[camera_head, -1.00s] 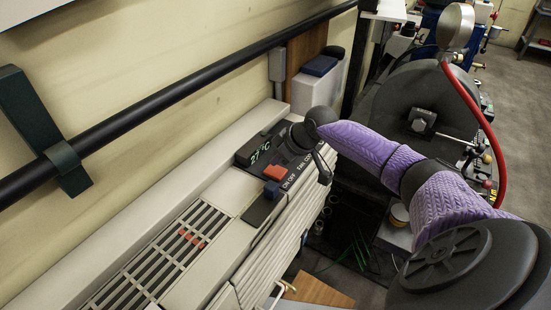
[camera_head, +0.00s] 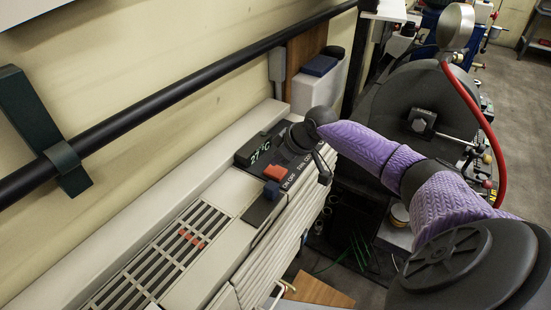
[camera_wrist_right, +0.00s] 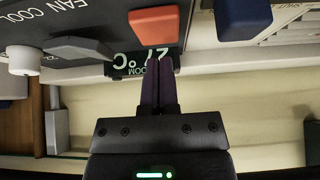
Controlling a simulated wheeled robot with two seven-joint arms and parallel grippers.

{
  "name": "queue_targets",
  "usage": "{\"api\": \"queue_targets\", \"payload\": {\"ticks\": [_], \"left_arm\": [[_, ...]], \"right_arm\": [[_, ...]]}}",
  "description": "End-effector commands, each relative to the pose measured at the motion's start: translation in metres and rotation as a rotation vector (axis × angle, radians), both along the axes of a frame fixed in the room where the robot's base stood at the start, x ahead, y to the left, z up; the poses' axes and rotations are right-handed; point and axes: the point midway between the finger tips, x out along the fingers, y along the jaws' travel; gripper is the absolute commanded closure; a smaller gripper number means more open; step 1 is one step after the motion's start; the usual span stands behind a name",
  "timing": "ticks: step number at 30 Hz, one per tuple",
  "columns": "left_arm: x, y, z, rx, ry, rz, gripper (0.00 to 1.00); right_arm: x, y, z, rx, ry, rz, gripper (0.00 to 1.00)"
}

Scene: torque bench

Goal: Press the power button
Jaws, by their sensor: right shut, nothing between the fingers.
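A control panel (camera_head: 245,182) on the long beige wall unit carries a red button (camera_head: 276,172), a blue button (camera_head: 271,189) and a display reading 27°C (camera_head: 259,152). In the right wrist view my right gripper's dark purple fingers (camera_wrist_right: 160,68) are together and empty. Their tips overlap the display there, just below the red button (camera_wrist_right: 154,25). The blue button (camera_wrist_right: 243,18) is to their right. I cannot tell whether they touch the panel. My left gripper is not in view.
A black rail (camera_head: 180,95) runs along the wall above the unit. A slatted grille (camera_head: 165,255) lies in the unit's top nearer to me.

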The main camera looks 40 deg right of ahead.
Motion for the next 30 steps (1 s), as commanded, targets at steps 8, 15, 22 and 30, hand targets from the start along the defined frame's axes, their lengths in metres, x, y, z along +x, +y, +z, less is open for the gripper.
{"api": "queue_targets", "payload": {"ticks": [8,15,22,30], "left_arm": [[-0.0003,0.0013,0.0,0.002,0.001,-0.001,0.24],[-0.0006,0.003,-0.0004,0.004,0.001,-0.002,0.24],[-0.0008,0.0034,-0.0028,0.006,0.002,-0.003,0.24],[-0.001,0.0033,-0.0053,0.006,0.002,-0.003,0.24]], "right_arm": [[0.0,0.0,0.0,0.0,0.0,0.0,1.0],[0.0,0.0,-0.0006,0.0,0.0,0.0,1.0],[0.0,0.0001,-0.0041,0.0,0.0,0.0,1.0],[0.0001,0.0001,-0.0082,0.0,0.0,0.0,1.0]]}}
